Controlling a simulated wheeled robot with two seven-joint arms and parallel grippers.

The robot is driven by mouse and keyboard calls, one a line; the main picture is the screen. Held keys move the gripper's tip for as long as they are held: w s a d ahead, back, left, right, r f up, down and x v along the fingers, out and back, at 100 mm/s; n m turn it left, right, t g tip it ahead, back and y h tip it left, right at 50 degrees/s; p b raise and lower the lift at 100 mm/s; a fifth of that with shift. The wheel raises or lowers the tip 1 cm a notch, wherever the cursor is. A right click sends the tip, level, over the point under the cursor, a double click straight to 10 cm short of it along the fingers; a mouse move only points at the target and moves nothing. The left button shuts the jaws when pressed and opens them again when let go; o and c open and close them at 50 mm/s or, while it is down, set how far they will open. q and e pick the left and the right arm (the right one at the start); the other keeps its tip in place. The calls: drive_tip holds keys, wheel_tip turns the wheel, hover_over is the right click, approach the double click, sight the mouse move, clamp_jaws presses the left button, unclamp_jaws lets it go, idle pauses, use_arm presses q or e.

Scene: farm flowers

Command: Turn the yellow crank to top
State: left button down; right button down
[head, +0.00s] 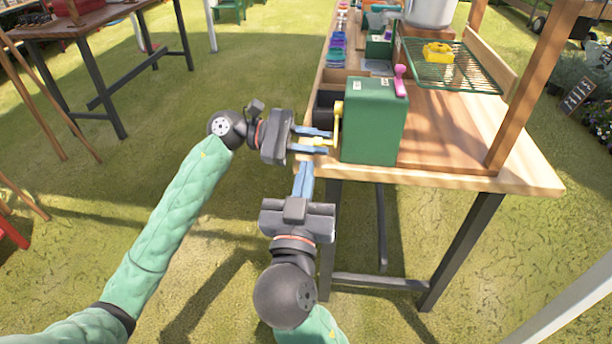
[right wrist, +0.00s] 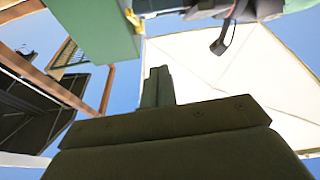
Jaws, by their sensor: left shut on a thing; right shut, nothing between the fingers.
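The yellow crank (head: 337,122) is on the left side of a green box (head: 373,125) at the table's near left corner. Its arm runs roughly upright, with the handle at the lower end pointing left. My left gripper (head: 322,140) reaches in from the left and its blue fingers are shut on the crank's handle. My right gripper (head: 304,168) is shut and empty, below the left one and just left of the table edge. In the right wrist view its fingers (right wrist: 158,88) are together, with the green box (right wrist: 95,25) above left.
The wooden table (head: 450,140) carries a pink lever (head: 400,80) on the box, a green wire rack (head: 460,68) with a yellow object (head: 437,53), and a dark bin (head: 325,104) behind the crank. A wooden post (head: 532,85) stands at right.

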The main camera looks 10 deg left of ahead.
sight(316, 144)
drive_tip(key=w+f, duration=0.1)
drive_tip(key=w, duration=0.8)
drive_tip(key=shift+w+d, duration=0.15)
drive_tip(key=shift+w, duration=0.2)
drive_tip(key=shift+f, duration=0.15)
use_arm(q)
drive_tip(key=shift+s, duration=0.1)
use_arm(e)
drive_tip(key=shift+w+d+f+t, duration=0.1)
drive_tip(key=shift+w+f+t, duration=0.25)
drive_tip(key=shift+f, duration=0.4)
drive_tip(key=shift+w, duration=0.1)
use_arm(q)
drive_tip(key=c, duration=1.3)
unclamp_jaws()
drive_tip(key=shift+s+r, duration=0.1)
drive_tip(key=shift+r, duration=0.05)
drive_tip(key=shift+o, duration=0.2)
